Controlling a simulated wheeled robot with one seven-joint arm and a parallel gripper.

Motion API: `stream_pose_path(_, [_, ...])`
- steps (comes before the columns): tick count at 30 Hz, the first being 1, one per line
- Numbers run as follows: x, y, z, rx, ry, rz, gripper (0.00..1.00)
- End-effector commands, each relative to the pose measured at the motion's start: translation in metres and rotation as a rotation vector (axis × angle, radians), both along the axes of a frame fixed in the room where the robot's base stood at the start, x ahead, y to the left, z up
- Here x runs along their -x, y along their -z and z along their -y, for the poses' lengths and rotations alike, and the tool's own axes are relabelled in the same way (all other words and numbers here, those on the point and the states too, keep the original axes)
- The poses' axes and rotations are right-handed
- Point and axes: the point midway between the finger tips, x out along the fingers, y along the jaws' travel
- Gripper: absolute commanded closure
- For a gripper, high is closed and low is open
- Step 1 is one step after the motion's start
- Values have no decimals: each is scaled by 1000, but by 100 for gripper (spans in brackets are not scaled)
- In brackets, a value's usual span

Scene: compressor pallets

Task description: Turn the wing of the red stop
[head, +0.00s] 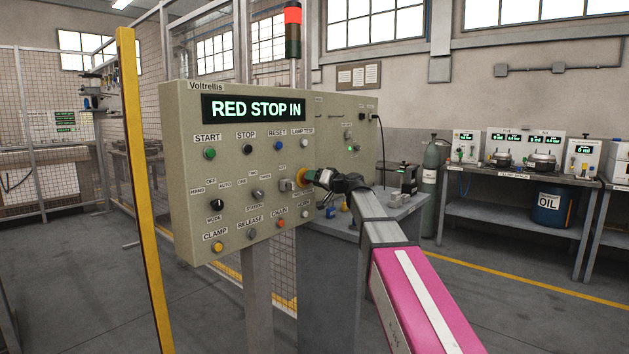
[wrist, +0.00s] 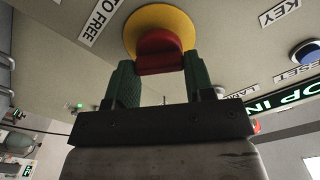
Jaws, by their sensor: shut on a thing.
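The red stop (wrist: 160,52) has a red wing on a round yellow plate (wrist: 150,18), and the wrist view shows it close up. My gripper (wrist: 155,80) has its two green fingers on either side of the red wing, shut on it. In the head view my gripper (head: 318,178) is at the lower right of the control panel (head: 190,190), with the yellow plate (head: 300,177) just showing beside it and the red wing mostly hidden. The panel display (head: 254,109) reads RED STOP IN.
The panel carries several other buttons and knobs close by, such as a blue reset button (head: 277,146) and an orange chain button (head: 281,223). A yellow post (head: 141,190) stands at the left. A grey bench (head: 390,203) with small items stands behind my arm.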

Motion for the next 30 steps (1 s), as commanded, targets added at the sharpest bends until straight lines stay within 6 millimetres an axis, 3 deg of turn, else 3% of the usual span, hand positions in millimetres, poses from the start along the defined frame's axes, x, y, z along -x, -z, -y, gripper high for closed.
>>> stream_pose_path(17, [-1,0,0,-27,0,-35,75])
stream_pose_path(18, [-1,0,0,-27,0,-35,48])
stream_pose_path(20, [-1,0,0,-27,0,-35,29])
stream_pose_path(30, [1,0,2,-26,0,-34,26])
